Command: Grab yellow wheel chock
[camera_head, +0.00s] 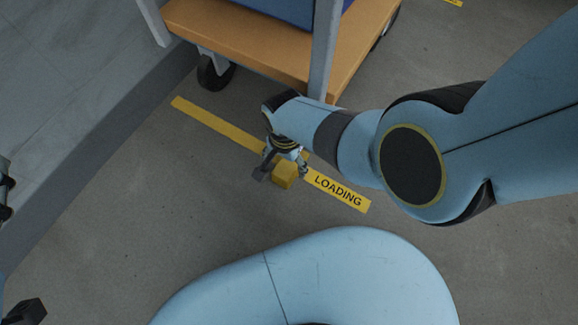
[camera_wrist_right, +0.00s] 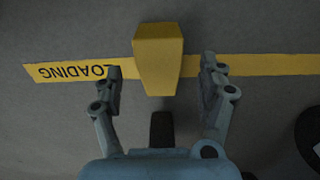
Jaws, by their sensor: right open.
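The yellow wheel chock (camera_head: 285,175) is a small block on the floor at the yellow floor stripe. In the right wrist view the chock (camera_wrist_right: 158,55) appears between my right fingertips, with a gap on each side. My right gripper (camera_head: 280,170) is open and empty, reaching down over the chock; its fingers also show in the wrist view (camera_wrist_right: 162,70). How high the fingertips are above the floor is hard to tell. Dark parts at the left edge of the head view seem to be my left gripper (camera_head: 16,250), mostly cut off.
A cart with an orange-brown deck (camera_head: 240,42) and grey posts stands behind the chock, with a black caster (camera_head: 215,72). The yellow stripe (camera_head: 340,190) reads LOADING. A grey wall (camera_head: 70,80) runs along the left. The floor in front of the chock is clear.

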